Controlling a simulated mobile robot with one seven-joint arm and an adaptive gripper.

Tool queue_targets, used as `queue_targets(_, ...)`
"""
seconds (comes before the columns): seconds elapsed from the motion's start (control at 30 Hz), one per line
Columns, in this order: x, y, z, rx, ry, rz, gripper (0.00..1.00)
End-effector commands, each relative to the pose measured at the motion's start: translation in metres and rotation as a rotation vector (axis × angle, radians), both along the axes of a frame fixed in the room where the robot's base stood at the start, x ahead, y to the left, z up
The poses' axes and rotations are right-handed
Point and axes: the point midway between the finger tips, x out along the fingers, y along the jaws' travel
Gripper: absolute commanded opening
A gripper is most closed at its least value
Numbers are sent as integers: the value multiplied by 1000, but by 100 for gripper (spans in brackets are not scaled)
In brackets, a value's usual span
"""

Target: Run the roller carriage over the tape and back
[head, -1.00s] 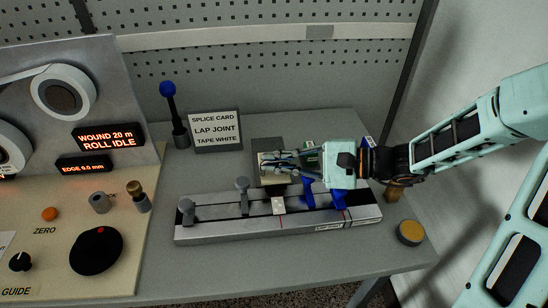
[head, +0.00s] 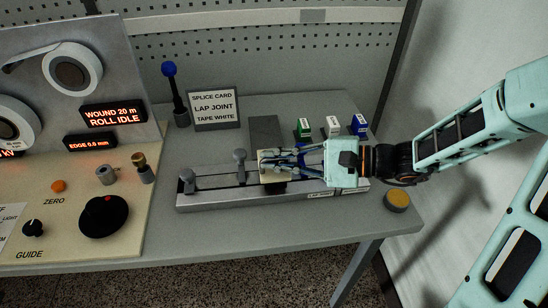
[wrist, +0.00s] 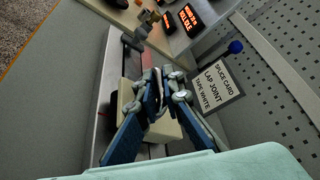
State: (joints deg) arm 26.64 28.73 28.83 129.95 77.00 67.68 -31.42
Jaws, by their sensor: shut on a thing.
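My gripper (head: 276,160) is shut on the cream roller carriage (head: 266,174). The carriage also shows in the wrist view (wrist: 128,94), partly covered by my blue fingers (wrist: 155,95). In the head view it is over the middle of the long metal splicing block (head: 212,203), with a dark part beneath it. I cannot tell whether the roller touches the block. The white tape patch is hidden beneath the carriage and gripper.
Two grey clamp posts (head: 188,181) stand on the block's left part. A round yellow-topped puck (head: 397,199) sits at right; the control panel (head: 75,210) fills the left.

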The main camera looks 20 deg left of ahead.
Motion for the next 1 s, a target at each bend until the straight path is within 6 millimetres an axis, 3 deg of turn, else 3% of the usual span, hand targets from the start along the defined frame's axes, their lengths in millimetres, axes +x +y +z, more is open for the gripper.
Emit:
queue_targets(0.2,-4,-1,-2,-4,4,6,0)
queue_targets(0.23,-4,-1,-2,-4,4,6,9)
queue_targets(0.4,-3,-1,-2,-4,4,5,26)
queue_targets(0.7,-2,-2,-1,-2,3,3,26)
queue_targets(0.87,0,-20,3,-4,1,0,26)
queue_targets(1.0,0,-49,9,-4,0,-3,26)
